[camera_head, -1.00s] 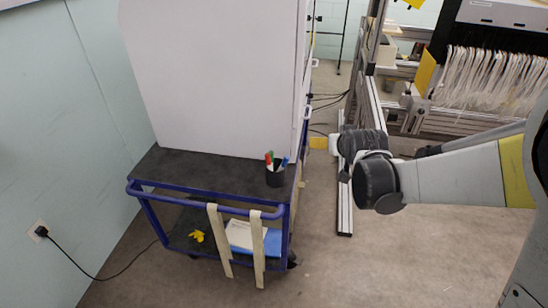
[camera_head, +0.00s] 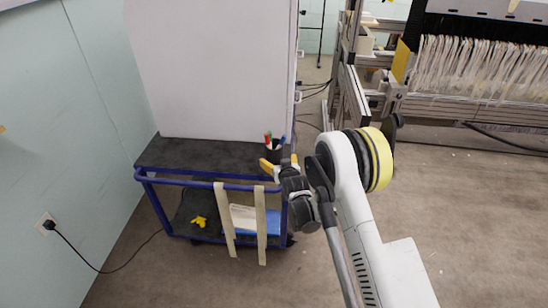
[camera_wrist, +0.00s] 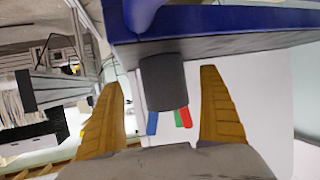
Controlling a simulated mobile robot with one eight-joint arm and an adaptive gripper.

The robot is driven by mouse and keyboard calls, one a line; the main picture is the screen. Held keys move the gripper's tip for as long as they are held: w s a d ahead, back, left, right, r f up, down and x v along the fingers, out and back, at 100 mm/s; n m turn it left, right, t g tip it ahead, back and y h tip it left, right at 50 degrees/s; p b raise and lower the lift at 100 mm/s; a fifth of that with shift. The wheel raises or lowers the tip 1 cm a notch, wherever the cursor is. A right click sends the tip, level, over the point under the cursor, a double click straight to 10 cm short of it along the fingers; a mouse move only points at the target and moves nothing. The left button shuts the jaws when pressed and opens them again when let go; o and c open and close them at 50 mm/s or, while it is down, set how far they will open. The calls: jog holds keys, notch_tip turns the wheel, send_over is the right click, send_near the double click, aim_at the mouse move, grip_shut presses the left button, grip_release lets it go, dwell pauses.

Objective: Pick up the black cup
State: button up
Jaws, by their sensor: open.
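The black cup (camera_head: 273,155) stands upright at the right end of the cart's dark top, with red, green and blue pens in it. My gripper (camera_head: 279,165) is at the cup's near side and hides part of it. In the wrist view the picture is upside down, and the cup (camera_wrist: 162,82) shows between the two yellow fingers of my open gripper (camera_wrist: 160,78). There are gaps on both sides of the cup, and the fingers are not closed on it.
The blue-framed cart (camera_head: 205,182) has a large white panel (camera_head: 212,70) standing on its top. Two pale straps (camera_head: 226,217) hang from its front rail. A yellow item (camera_head: 199,221) and papers lie on the lower shelf. A loom (camera_head: 460,75) stands at the right.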

aim_at(275, 156)
jog(key=b+x, duration=0.2)
jog(key=x, duration=0.3)
jog(key=shift+a+f+b, duration=0.1)
jog(key=shift+a+b, duration=0.1)
jog(key=shift+b, duration=0.1)
jog(key=shift+w+a, duration=0.1)
jog(key=shift+w, duration=0.3)
jog(key=c, duration=1.4)
jog(key=shift+o, duration=0.2)
